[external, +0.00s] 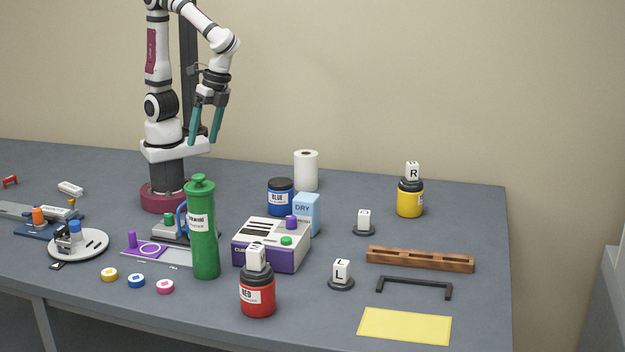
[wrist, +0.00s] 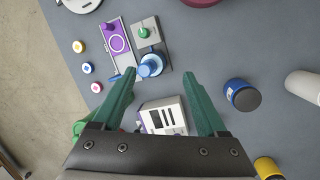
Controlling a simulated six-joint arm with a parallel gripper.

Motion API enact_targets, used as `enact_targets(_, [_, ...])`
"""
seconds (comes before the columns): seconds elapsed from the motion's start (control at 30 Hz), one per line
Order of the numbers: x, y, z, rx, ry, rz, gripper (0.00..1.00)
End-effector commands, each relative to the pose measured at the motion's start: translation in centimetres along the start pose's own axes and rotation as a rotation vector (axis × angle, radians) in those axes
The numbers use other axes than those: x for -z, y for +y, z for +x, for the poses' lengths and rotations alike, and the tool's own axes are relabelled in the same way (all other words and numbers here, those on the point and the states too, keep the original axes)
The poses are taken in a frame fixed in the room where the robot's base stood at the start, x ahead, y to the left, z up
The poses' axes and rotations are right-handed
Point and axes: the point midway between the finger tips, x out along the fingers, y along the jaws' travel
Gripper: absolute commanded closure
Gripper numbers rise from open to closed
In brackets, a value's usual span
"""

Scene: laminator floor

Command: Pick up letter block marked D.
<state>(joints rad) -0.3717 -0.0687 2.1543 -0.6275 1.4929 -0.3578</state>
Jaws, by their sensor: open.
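Several white letter blocks are in the external view. One marked R (external: 412,171) sits on a yellow jar (external: 410,199), and one marked L (external: 341,268) stands on a dark round base. Another block (external: 256,257) sits on the red jar (external: 257,292), and another (external: 364,217) stands on a second dark base. The marks on these last two are too small to read, so I cannot tell which is D. My gripper (external: 204,139) is open and empty, high above the table at the left, away from the blocks. Its green fingers also show in the wrist view (wrist: 159,74).
A tall green bottle (external: 203,235), a purple and white box (external: 271,247), a blue jar (external: 280,197), a light blue carton (external: 306,213) and a white roll (external: 306,170) stand mid-table. A wooden rail (external: 420,260), a dark handle (external: 414,284) and a yellow sheet (external: 405,326) lie right.

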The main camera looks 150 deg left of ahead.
Motion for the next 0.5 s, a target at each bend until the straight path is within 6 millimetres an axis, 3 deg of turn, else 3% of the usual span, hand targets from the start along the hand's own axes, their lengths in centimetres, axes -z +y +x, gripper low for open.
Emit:
enact_targets(0.03, [4.1,-1.2,-0.3,-0.129,-0.032,-0.255,0.25])
enact_targets(0.07, [6.7,-2.2,-0.4,-0.217,-0.047,-0.411,0.25])
enact_targets(0.13, [12.6,-6.1,-0.5,-0.429,-0.087,-0.765,0.25])
enact_targets(0.23, [19.2,-14.9,0.3,-0.755,-0.149,-1.218,0.25])
enact_targets(0.3, [21.6,-21.8,1.5,-0.977,-0.193,-1.467,0.25])
enact_targets(0.4, [22.4,-29.8,3.3,-1.244,-0.245,-1.701,0.25])
enact_targets(0.5, [22.0,-34.4,4.5,-1.408,-0.276,-1.814,0.25])
